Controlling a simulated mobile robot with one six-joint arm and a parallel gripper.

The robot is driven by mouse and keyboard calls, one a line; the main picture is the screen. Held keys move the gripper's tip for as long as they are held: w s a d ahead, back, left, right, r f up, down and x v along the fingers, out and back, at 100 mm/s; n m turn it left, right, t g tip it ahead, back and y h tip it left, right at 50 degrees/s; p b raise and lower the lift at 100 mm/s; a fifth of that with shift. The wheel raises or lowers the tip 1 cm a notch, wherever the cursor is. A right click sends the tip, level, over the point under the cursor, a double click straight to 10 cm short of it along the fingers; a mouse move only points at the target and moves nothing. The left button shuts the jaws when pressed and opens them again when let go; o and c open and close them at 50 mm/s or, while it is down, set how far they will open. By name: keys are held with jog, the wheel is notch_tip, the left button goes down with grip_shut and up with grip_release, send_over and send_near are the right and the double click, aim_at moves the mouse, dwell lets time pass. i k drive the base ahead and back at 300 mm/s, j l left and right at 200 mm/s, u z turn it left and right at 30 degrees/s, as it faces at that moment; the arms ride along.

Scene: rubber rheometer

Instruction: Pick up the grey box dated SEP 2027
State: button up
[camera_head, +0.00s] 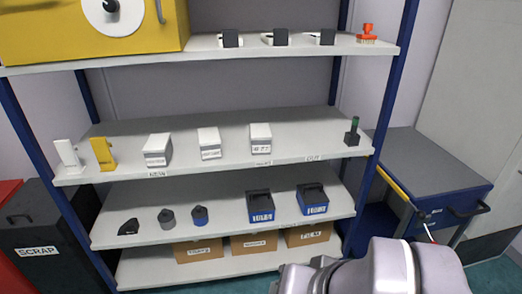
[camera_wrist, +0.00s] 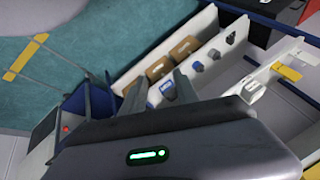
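Three pale grey-white boxes with printed front labels stand in a row on the middle shelf: a left one (camera_head: 157,149), a middle one (camera_head: 209,143) and a right one (camera_head: 260,138). Their label print is too small to read, so I cannot tell which is dated SEP 2027. My gripper (camera_wrist: 158,80) shows in the wrist view as two dark fingers standing apart, with nothing held between them. It is well away from the boxes and tilted over the floor and shelf side. In the head view only my arm shows, at the lower right.
The shelf board (camera_head: 110,180) also carries white and yellow stands at left and a green-topped item (camera_head: 352,132) at right. Blue bins (camera_head: 260,206) and brown cartons (camera_head: 253,242) sit lower. A blue-sided cart (camera_head: 440,170) stands right, a SCRAP bin (camera_head: 35,225) left.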

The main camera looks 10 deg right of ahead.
aim_at(260, 135)
jog(key=i, duration=1.35)
